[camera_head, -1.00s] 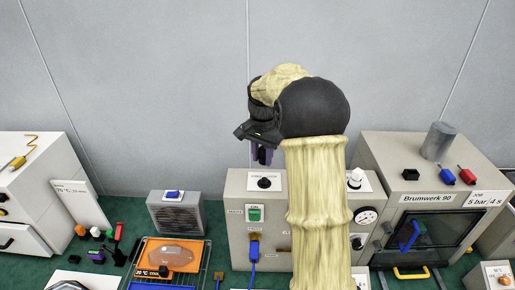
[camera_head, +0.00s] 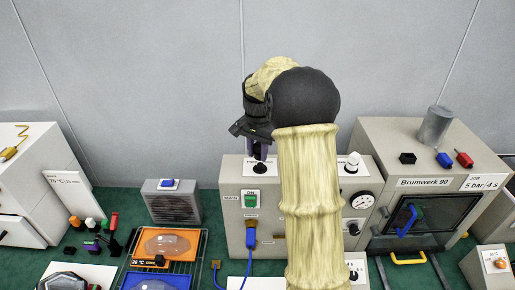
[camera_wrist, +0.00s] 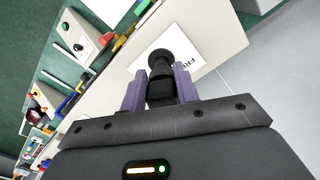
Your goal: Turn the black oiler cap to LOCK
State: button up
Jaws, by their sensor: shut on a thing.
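The black oiler cap (camera_head: 259,168) stands on a white label plate on top of the grey control box (camera_head: 232,182). In the wrist view the cap (camera_wrist: 160,63) has a round black knob, and part of the plate's lettering, "FR", shows beside it. My gripper (camera_head: 259,152) points down over the cap. In the wrist view its two purple fingers (camera_wrist: 159,88) are shut on the cap's black body, one on each side. The rest of the lettering, including any LOCK mark, is hidden or too small to read.
A white cap (camera_head: 352,160) stands on the same box at the right, beyond my arm. The Brumwerk 90 oven (camera_head: 425,183) carries a grey cylinder (camera_head: 436,125) and small coloured blocks. A grey speaker-like box (camera_head: 172,205) and an orange tray (camera_head: 192,246) lie left.

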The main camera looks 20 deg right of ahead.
aim_at(258, 159)
jog(key=shift+f, duration=0.7)
dwell(1.0)
jog(key=shift+s+f, duration=0.1)
jog(key=shift+f+b, duration=0.8)
jog(key=shift+f, duration=0.55)
jog(key=shift+f, duration=0.1)
jog(key=o, duration=1.1)
